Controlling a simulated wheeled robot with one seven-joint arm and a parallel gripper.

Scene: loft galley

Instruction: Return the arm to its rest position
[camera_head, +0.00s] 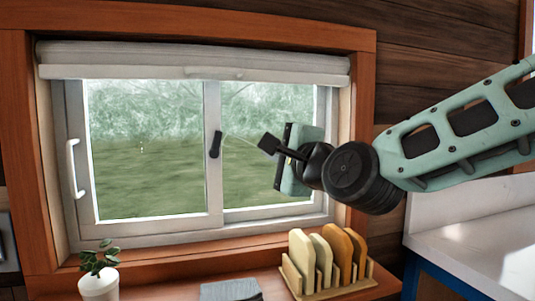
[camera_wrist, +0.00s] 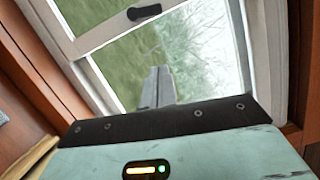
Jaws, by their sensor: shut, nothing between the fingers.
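My arm reaches in from the right in the head view, and my gripper (camera_head: 268,144) is in front of the right pane of the window (camera_head: 150,150). It points left toward the middle of the window and is apart from the dark handle (camera_head: 215,145) on the centre frame. In the wrist view my gripper's fingers (camera_wrist: 158,88) are together with nothing between them. The window also fills most of the wrist view, tilted, with its dark handle (camera_wrist: 144,11) near the top.
On the counter below stand a wooden rack (camera_head: 330,283) with several upright boards, a grey object (camera_head: 230,290) and a potted plant (camera_head: 99,277). A white vertical handle (camera_head: 74,168) is on the window's left side. A white surface (camera_head: 475,250) is at the right.

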